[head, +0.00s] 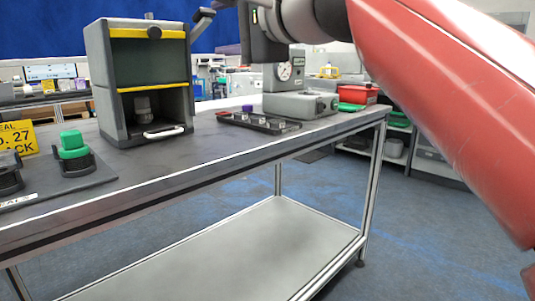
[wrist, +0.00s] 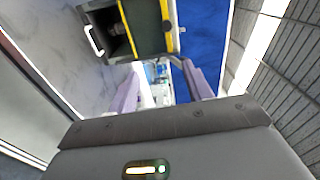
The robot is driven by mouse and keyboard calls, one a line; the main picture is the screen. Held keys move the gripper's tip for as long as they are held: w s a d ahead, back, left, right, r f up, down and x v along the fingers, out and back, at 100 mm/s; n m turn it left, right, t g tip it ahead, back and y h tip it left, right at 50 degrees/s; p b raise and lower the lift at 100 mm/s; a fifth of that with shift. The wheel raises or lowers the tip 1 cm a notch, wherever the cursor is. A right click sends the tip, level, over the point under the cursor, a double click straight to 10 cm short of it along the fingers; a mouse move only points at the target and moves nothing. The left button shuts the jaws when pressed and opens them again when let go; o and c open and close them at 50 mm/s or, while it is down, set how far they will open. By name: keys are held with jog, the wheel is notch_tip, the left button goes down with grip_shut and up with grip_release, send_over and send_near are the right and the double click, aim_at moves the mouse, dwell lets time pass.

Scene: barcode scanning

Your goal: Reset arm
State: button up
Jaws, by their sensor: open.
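My gripper (wrist: 160,82) shows in the wrist view as two pale purple-grey fingers held apart, with nothing between them. In the head view my red arm crosses the upper right, and the gripper (head: 203,19) is raised above the table, near the top of the grey box-shaped machine (head: 100,85). It appears clear of the table (head: 225,150). The machine, with yellow bars and a white handle, also shows tilted at the top of the wrist view (wrist: 146,25).
A green-capped device (head: 74,146) stands on a dark plate at the left. A dark tray (head: 240,121) with small parts lies mid-table. A grey device with a dial (head: 290,104) and a red bin (head: 357,94) stand behind.

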jog(key=s+d+f+n+g+h, duration=0.1)
jog(key=s+d+f+n+h, duration=0.3)
jog(key=f, duration=0.6)
jog(key=w+d+f+m+g+h, duration=0.15)
jog(key=d+f, duration=0.35)
jog(key=f, duration=0.5)
jog(key=s+d+f+n+g+h, duration=0.1)
jog(key=s+d+f, duration=0.3)
jog(key=f, duration=0.4)
jog(key=s+d+f+n+g+h, duration=0.2)
jog(key=s+f, duration=0.4)
jog(key=f, duration=0.3)
jog(key=s+d+f+n+g+h, duration=0.1)
jog(key=s+d+f+n+h, duration=0.2)
jog(key=f, duration=0.6)
jog(key=s+d, duration=0.2)
jog(key=d, duration=0.1)
jog(key=shift+f+h+p, duration=0.25)
jog(key=shift+h+p, duration=0.05)
jog(key=shift+h, duration=0.05)
jog(key=shift+g, duration=0.25)
